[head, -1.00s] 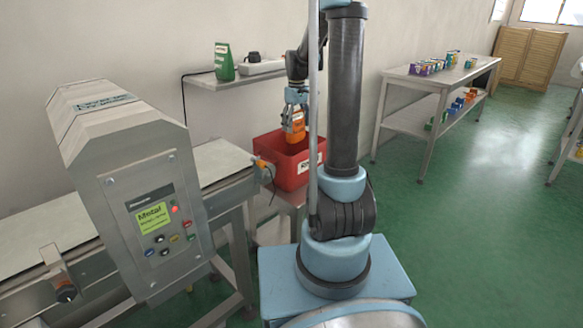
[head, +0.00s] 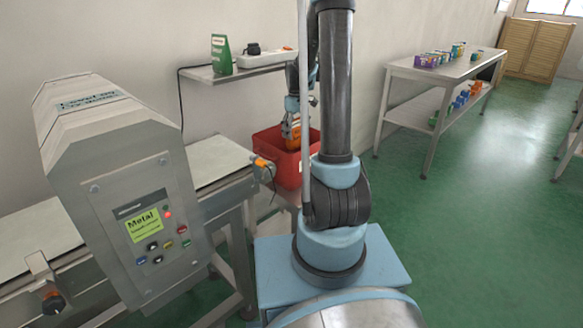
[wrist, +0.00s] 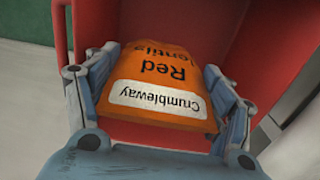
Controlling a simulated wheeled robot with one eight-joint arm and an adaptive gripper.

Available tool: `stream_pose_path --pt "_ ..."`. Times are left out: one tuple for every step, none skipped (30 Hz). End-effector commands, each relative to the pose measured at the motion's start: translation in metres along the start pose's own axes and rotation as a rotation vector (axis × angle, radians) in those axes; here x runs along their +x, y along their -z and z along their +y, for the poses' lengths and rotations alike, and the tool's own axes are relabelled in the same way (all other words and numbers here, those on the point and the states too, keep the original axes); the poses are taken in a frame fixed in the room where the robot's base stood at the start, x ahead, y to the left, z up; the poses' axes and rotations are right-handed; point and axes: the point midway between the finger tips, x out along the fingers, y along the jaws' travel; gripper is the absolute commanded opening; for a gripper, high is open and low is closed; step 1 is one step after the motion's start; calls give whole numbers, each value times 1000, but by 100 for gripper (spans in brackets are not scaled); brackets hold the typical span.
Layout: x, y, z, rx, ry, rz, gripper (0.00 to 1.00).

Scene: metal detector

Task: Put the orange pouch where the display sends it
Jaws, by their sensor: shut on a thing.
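The orange pouch (wrist: 160,82) is labelled "Red Lentils" and "Crumbleway" in the wrist view. My gripper (head: 291,136) is shut on it, with a finger on each side. The pouch (head: 291,129) is at the mouth of the red bin (head: 285,173), inside or just above its rim; my arm hides part of it. The bin's red walls (wrist: 222,25) surround the pouch in the wrist view. The display (head: 143,224) on the metal detector reads "Metal" above smaller text that I cannot read, and a red light shines beside it.
The metal detector (head: 110,130) straddles a conveyor (head: 215,160) left of the bin. A steel table (head: 425,76) with several small packs stands at the right. Green floor there is clear.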

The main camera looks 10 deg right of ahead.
Motion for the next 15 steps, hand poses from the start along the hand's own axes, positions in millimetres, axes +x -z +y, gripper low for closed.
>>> stream_pose_path --pt "6 0 0 0 0 0 42" --pt "10 0 0 0 0 0 42" --pt "16 0 0 0 0 0 42" --pt "22 0 0 0 0 0 42" --pt "26 1 0 0 0 0 42" --pt "33 0 0 0 0 0 42" --pt "37 1 0 0 0 0 42" --pt "41 1 0 0 0 0 42" --pt "46 1 0 0 0 0 42" --pt "49 0 0 0 0 0 42" --pt "52 0 0 0 0 0 42" --pt "54 0 0 0 0 0 42" --pt "56 0 0 0 0 0 42" --pt "57 0 0 0 0 0 42" --pt "59 1 0 0 0 0 42"
